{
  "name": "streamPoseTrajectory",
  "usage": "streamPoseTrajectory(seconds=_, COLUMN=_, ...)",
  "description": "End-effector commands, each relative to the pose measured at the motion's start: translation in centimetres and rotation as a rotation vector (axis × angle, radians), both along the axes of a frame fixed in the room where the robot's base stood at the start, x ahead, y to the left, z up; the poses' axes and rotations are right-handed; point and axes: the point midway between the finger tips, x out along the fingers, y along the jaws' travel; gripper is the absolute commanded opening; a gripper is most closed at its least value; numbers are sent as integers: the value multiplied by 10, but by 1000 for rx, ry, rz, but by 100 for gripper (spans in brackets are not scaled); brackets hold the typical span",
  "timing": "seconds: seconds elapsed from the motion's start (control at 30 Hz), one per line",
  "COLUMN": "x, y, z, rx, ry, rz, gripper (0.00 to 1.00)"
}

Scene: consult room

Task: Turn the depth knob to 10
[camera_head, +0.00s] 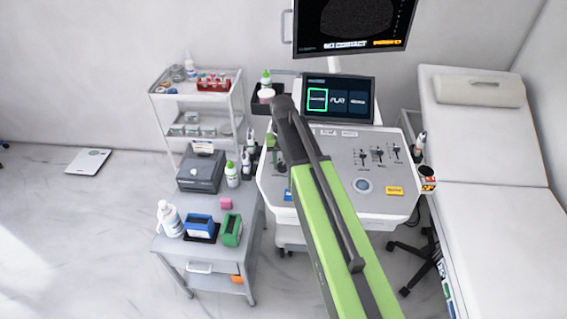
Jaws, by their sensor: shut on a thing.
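The ultrasound console (335,190) stands in the middle of the head view. My green and black arm reaches over its left half from the lower right. The arm hides much of the panel's left side, and I cannot make out a depth knob or its scale. My gripper's fingertips do not show; the end of the arm beyond the dark elbow is mostly hidden. The small touch screen (340,98) has several tiles, the left one outlined in green. The upper monitor (350,25) shows a dark scan with white and orange text below it.
A grey cart (190,248) with bottles and boxes stands left of the console. A white shelf trolley (197,112) is behind it. An exam bed (495,150) is on the right. A blue trackball (362,185) and sliders (380,155) are on the panel's right half.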

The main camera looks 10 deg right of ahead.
Motion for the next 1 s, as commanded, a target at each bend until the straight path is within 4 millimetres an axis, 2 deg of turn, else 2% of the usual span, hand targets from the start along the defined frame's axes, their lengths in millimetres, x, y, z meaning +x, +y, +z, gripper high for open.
streamPoseTrajectory(seconds=0.6, x=-2, y=0, z=0, rx=-1, ry=5, rz=-536, gripper=0)
streamPoseTrajectory(seconds=1.0, x=-2, y=0, z=-1, rx=-2, ry=6, rz=-702, gripper=0)
